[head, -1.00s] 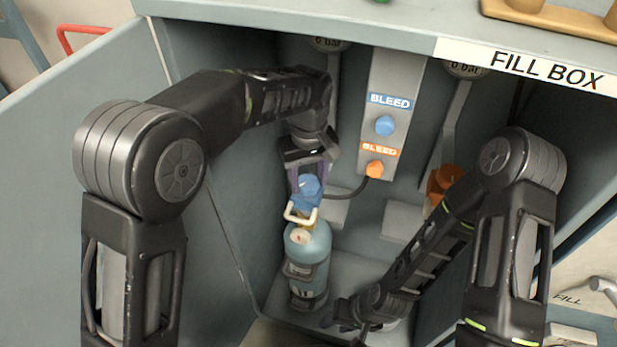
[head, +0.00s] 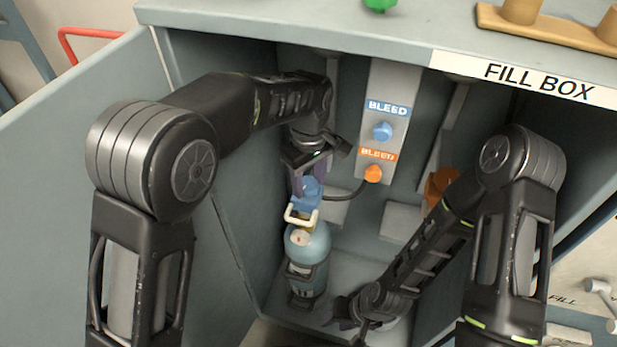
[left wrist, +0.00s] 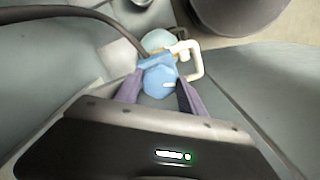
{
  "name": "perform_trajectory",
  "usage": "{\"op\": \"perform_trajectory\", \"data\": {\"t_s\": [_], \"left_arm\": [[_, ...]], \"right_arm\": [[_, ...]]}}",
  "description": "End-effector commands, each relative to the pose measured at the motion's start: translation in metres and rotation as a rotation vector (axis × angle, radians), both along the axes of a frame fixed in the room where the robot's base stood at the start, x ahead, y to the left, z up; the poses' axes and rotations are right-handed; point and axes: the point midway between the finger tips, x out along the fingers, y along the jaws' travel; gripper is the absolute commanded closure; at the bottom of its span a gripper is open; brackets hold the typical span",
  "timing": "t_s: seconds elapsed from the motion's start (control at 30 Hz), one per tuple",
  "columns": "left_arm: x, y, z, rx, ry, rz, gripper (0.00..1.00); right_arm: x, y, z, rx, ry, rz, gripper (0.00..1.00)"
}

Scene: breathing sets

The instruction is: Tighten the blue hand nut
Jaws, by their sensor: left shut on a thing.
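The blue hand nut (head: 307,190) sits at the top of a light blue cylinder (head: 306,246) standing upright inside the fill box. It also shows in the left wrist view (left wrist: 158,82). My left gripper (head: 306,182) comes down from above and is shut on the blue hand nut, with a finger on each side of it in the left wrist view. A cream-coloured handle (head: 301,217) sticks out just below the nut. My right gripper (head: 342,318) is low, near the box floor right of the cylinder's foot; its fingers are too small and dark to read.
A panel with a blue bleed knob (head: 382,131) and an orange bleed knob (head: 373,174) is on the back wall. An orange fitting (head: 440,184) hangs at the right, partly behind my right arm. The open door (head: 90,130) stands at the left.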

Motion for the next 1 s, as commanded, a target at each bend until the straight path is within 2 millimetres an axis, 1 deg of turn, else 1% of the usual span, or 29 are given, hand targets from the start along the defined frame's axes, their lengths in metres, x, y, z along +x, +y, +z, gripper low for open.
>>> {"op": "perform_trajectory", "data": {"t_s": [0.03,0.2,0.4,0.63,1.0], "left_arm": [[0.001,0.0,0.002,0.001,-0.002,0.037,0.93],[0.001,-0.001,0.002,0.0,-0.001,0.165,0.93],[0.002,-0.001,0.002,-0.001,-0.002,0.278,0.93],[0.002,-0.001,0.001,-0.001,-0.002,0.335,0.93],[0.002,-0.001,0.001,-0.001,-0.003,0.341,0.93]], "right_arm": [[0.0,0.0,0.004,0.0,0.0,0.0,0.64],[0.0,0.0,0.009,0.0,0.0,0.0,0.64],[0.0,0.0,0.013,0.0,0.0,-0.001,0.64],[0.0,0.0,0.015,0.0,0.0,-0.001,0.64],[0.0,0.0,0.015,0.0,0.0,-0.001,0.64]]}}
